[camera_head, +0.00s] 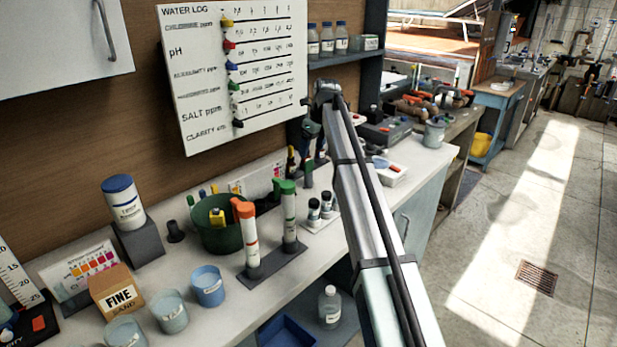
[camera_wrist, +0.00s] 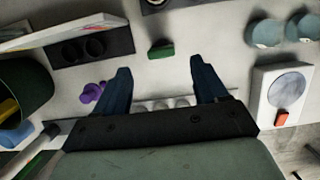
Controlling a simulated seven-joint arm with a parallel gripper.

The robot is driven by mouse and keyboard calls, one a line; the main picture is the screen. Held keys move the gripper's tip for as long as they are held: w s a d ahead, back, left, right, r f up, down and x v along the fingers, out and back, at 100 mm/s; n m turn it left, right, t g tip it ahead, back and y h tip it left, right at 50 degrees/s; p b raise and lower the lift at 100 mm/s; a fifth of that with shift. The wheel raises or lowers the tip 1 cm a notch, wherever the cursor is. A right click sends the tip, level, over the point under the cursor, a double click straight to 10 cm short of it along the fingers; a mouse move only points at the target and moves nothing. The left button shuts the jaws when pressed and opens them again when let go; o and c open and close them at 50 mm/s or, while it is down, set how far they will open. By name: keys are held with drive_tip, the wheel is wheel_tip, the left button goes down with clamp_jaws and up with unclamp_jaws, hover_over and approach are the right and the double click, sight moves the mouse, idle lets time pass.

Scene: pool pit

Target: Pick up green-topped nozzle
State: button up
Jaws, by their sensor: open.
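A green-topped upright tube with a pale labelled body (camera_head: 289,215) stands in a dark base on the counter, beside an orange-topped one (camera_head: 247,232). Its top looks like a nozzle. My gripper (camera_head: 311,140) is farther back and right of it, above the counter near the wall. In the wrist view my gripper (camera_wrist: 160,85) has its two dark fingers spread with nothing between them. A small green piece (camera_wrist: 160,50) shows just beyond the fingertips, on or above the counter. I cannot tell whether it tops a nozzle.
A dark green bucket (camera_head: 219,236) stands left of the tubes. Small dark-capped bottles (camera_head: 314,209) stand in a white tray to their right. A white box with a red button (camera_wrist: 283,96) lies right of my gripper. A purple piece (camera_wrist: 93,92) lies beside my left finger.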

sight(309, 161)
drive_tip(key=x, duration=0.6)
drive_tip(key=shift+s+d+x, duration=0.1)
drive_tip(key=shift+d+x, duration=0.05)
drive_tip(key=shift+x, duration=1.15)
drive_tip(key=shift+s+d+x, duration=0.1)
drive_tip(key=shift+x, duration=1.15)
drive_tip(key=c, duration=1.2)
